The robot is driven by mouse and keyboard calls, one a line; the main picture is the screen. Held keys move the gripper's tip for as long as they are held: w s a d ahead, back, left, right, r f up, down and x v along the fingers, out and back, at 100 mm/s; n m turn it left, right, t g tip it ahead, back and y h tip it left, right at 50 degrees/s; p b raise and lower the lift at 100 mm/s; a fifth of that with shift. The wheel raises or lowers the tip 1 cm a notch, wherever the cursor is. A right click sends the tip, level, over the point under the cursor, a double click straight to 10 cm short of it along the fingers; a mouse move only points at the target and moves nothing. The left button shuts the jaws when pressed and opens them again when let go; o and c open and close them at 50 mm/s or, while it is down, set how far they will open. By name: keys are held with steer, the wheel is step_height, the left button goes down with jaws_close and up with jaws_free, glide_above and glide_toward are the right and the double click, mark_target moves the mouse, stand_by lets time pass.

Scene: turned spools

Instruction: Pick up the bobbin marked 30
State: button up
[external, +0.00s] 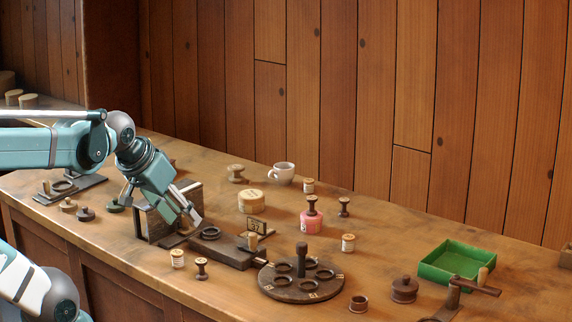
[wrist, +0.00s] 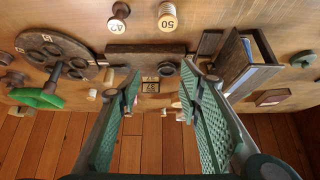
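I cannot make out a bobbin marked 30 in either view. In the wrist view, a pale thread-wound bobbin (wrist: 168,20) has a label that looks like 50, and a dark bobbin (wrist: 121,12) looks marked 42. They seem to be the pale bobbin (external: 177,258) and dark bobbin (external: 201,269) at the front edge in the external view. Other bobbins have unreadable labels: a pale one (external: 348,243), another pale one (external: 308,186), a dark one (external: 344,207), and one on a pink pot (external: 312,204). My gripper (wrist: 158,98) is open and empty, above the bench beside a box (external: 152,226).
A round dark holder (external: 300,290) with a central post stands at front centre. A dark board with a ring (external: 210,233) and a small sign (external: 256,226) lies near my gripper. A white cup (external: 281,173), pale round box (external: 251,202) and green tray (external: 458,262) stand around.

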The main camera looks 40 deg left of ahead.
steer(key=w+d+r+m+g+p, duration=0.2)
steer(key=w+d+r+m+p, duration=0.25)
steer(key=w, duration=0.35)
steer(key=m+g+p, duration=0.5)
steer(key=m+p, duration=0.6)
steer(key=p, duration=0.4)
glide_above(348, 237)
steer(key=f, duration=0.4)
steer(key=a+f, duration=0.1)
steer(key=f, duration=0.1)
steer(key=shift+s+f, duration=0.15)
steer(key=shift+d+f+m, duration=0.25)
steer(key=shift+d+f, duration=0.25)
steer(key=shift+f, duration=0.1)
steer(key=shift+f, duration=0.1)
steer(key=shift+f, duration=1.2)
steer(key=shift+f, duration=0.15)
